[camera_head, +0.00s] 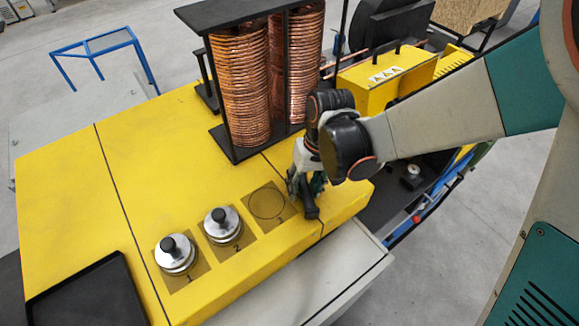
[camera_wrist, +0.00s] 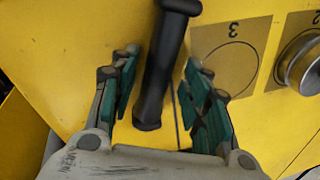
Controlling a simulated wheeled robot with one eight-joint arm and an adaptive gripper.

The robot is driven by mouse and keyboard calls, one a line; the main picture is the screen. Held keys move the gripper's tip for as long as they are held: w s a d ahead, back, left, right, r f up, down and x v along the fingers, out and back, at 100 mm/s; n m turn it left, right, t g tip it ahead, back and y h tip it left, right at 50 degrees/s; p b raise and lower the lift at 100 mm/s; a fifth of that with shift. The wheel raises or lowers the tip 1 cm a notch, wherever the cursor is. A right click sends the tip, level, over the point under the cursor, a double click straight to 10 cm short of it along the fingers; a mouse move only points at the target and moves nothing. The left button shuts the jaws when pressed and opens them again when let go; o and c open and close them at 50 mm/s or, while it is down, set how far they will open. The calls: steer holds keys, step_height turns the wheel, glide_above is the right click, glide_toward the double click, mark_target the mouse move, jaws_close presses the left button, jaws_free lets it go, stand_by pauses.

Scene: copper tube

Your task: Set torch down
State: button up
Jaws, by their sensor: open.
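The torch (camera_wrist: 160,75) is a black handheld light lying on the yellow table top (camera_head: 110,150). In the wrist view it lies between the two green-padded fingers of my gripper (camera_wrist: 160,95), with a gap on each side. In the head view the torch (camera_head: 309,205) shows near the front right edge of the table, beside the square marked with an empty circle. My gripper (camera_head: 305,185) is open over it, partly hidden by my wrist.
Two silver weights with black knobs stand on squares 1 (camera_head: 175,255) and 2 (camera_head: 223,226). Square 3 (camera_wrist: 230,60) is empty. Copper coils (camera_head: 243,85) stand on a black frame behind my gripper. A black tray (camera_head: 90,295) lies at the front left. The table's left middle is clear.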

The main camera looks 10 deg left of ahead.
steer(key=shift+r, duration=0.1)
step_height(320, 180, up, 12)
steer(key=w+d+p, duration=0.1)
steer(key=d+p, duration=0.1)
steer(key=p, duration=0.5)
steer(key=shift+p, duration=0.3)
steer(key=shift+w, duration=0.1)
